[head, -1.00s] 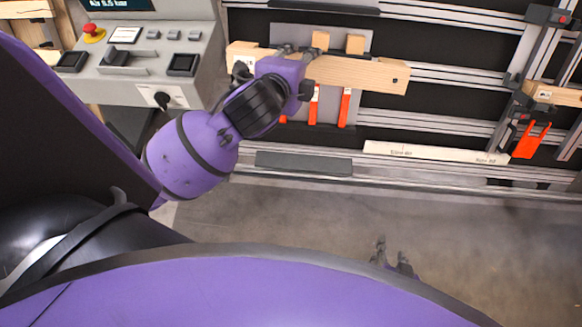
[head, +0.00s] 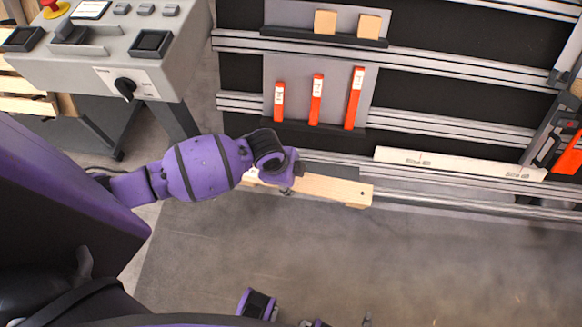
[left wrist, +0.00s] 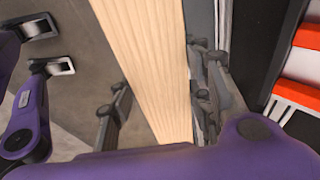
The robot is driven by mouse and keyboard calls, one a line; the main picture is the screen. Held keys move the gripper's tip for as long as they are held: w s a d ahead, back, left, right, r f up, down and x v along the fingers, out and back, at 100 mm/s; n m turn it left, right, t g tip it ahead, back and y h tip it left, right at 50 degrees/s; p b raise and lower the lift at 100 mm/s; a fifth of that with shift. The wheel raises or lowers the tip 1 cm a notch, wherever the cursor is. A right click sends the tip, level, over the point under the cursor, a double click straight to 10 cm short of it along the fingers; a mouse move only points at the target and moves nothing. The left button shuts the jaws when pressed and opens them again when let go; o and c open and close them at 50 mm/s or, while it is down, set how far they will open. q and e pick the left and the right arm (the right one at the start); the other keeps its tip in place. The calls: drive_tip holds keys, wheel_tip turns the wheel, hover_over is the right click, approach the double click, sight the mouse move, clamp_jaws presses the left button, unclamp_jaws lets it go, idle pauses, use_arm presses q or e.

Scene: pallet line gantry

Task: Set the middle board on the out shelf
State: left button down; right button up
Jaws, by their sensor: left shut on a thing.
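My left gripper (head: 290,176) is shut on a pale wooden board (head: 335,190), holding it near its left end. The board lies roughly level in the picture, in front of the lowest gantry rails, with a dark hole near its right end. In the left wrist view the board (left wrist: 150,60) runs between my two left fingers (left wrist: 165,100). My right gripper (head: 340,322) is mostly cut off at the bottom edge of the head view, so its opening is unclear. I cannot tell which ledge is the out shelf.
A grey ledge (head: 285,36) holds two wooden blocks. Below it, three orange bars (head: 316,100) stand against a grey panel. A long pale strip (head: 460,163) with small print lies along a rail. A control console (head: 110,60) stands at left. The floor in front is clear.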

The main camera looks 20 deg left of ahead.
use_arm(q)
drive_tip(key=shift+n+g+h, duration=0.3)
drive_tip(key=shift+n+g, duration=0.2)
drive_tip(key=shift+g, duration=0.4)
drive_tip(key=w+a+f+b, duration=0.1)
drive_tip(key=w+f+b, duration=0.3)
drive_tip(key=b, duration=0.1)
drive_tip(key=w+a+f+b, duration=0.2)
drive_tip(key=w+f+b, duration=0.2)
drive_tip(key=b, duration=0.2)
drive_tip(key=w+a+f+b, duration=0.2)
drive_tip(key=w+f+b, duration=0.2)
drive_tip(key=w+b, duration=0.1)
drive_tip(key=shift+f+b, duration=0.3)
drive_tip(key=shift+f, duration=0.05)
drive_tip(key=shift+w+f, duration=0.3)
drive_tip(key=shift+w+a, duration=0.1)
use_arm(e)
wheel_tip(320, 180, down, 16)
drive_tip(key=s+d, duration=0.1)
drive_tip(key=shift+r+g, duration=0.25)
drive_tip(key=shift+g, duration=0.15)
drive_tip(key=shift+s, duration=0.2)
use_arm(q)
drive_tip(key=shift+f, duration=0.45)
use_arm(e)
drive_tip(key=shift+a, duration=0.15)
drive_tip(key=shift+w, duration=0.15)
